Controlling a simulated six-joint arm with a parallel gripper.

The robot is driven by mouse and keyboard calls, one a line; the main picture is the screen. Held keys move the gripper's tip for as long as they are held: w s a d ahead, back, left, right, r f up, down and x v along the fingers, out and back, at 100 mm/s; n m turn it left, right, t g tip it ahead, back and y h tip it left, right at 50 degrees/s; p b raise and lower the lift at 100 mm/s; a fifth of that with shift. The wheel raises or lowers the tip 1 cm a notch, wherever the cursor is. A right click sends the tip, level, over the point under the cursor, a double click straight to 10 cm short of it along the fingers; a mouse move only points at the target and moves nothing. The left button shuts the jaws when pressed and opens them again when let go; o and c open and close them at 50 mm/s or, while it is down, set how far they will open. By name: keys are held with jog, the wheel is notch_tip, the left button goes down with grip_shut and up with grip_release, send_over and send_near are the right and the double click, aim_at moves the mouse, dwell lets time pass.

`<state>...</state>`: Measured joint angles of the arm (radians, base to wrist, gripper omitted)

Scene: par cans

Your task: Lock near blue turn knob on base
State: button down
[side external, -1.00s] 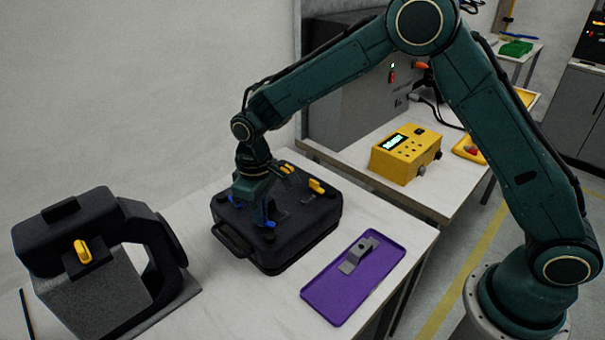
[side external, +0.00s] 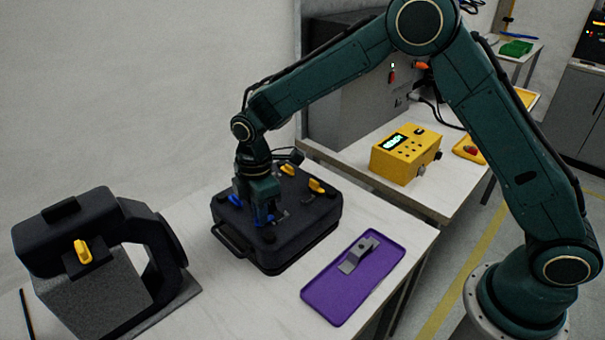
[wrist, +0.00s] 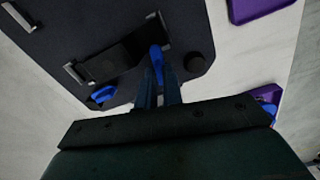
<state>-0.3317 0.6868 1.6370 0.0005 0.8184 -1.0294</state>
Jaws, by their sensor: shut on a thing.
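The base is a black case-like block (side external: 292,250) on the white table, with yellow knobs (side external: 317,186) and blue knobs on top. My gripper (side external: 267,220) points down at the base's near corner. It is shut on the near blue turn knob (wrist: 157,57), which shows between the fingertips in the wrist view; in the side view the fingers largely cover it. Another blue knob (side external: 235,201) is at the left of the base top, and a blue knob also shows in the wrist view (wrist: 103,94). The knob's exact angle is hard to tell.
A purple tray (side external: 323,301) with a grey metal piece (side external: 358,254) lies right of the base. A dark clamp-like fixture (side external: 150,240) with a yellow knob (side external: 82,251) stands at left. A yellow box (side external: 405,154) is on the table behind.

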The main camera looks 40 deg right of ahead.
jog(key=shift+n, duration=1.2)
jog(key=c, duration=1.5)
grip_release()
jog(key=shift+c, duration=0.2)
jog(key=shift+r, duration=0.15)
notch_tip(320, 180, up, 14)
jog(key=shift+f, duration=0.2)
jog(key=shift+r, duration=0.1)
